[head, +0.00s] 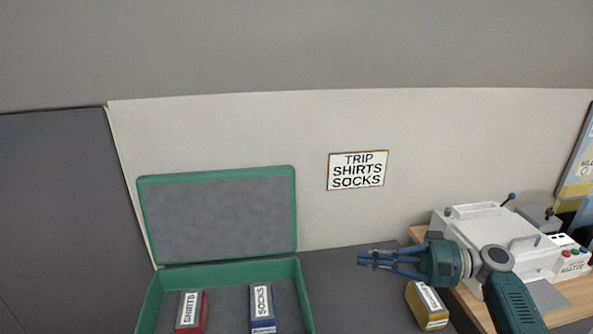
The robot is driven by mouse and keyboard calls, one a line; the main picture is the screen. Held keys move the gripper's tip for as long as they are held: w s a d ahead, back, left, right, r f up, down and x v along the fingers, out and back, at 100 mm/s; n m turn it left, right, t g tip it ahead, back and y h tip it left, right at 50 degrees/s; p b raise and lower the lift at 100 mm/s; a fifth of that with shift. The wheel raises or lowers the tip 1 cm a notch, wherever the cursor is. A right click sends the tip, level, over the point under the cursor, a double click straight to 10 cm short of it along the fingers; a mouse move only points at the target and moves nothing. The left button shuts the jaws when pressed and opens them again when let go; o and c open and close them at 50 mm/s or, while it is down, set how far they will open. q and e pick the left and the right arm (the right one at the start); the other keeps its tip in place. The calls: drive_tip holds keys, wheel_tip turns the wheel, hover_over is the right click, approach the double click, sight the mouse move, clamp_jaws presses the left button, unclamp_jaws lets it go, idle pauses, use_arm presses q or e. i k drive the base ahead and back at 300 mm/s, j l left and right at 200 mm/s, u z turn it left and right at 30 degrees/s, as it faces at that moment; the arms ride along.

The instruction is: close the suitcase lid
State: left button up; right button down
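The green suitcase (299,290) lies at the bottom of the head view, its front cut off by the frame edge. Its lid (220,215), green-rimmed with a grey lining, stands raised and open at the back near the pale wall. Inside lie a red box marked SHIRTS (190,312) and a blue box marked SOCKS (262,308). My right gripper (368,259) is right of the suitcase, its fingers pointing left, apart from the lid. The fingers hold nothing visible, but their opening is unclear. My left gripper is not in view.
A yellow box (427,305) sits below my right gripper. A white machine (500,235) stands on a wooden surface at the right. A sign reading TRIP SHIRTS SOCKS (358,170) hangs on the wall. The dark surface between suitcase and yellow box looks clear.

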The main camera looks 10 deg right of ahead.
sight(242, 212)
drive_tip(key=i, duration=1.05)
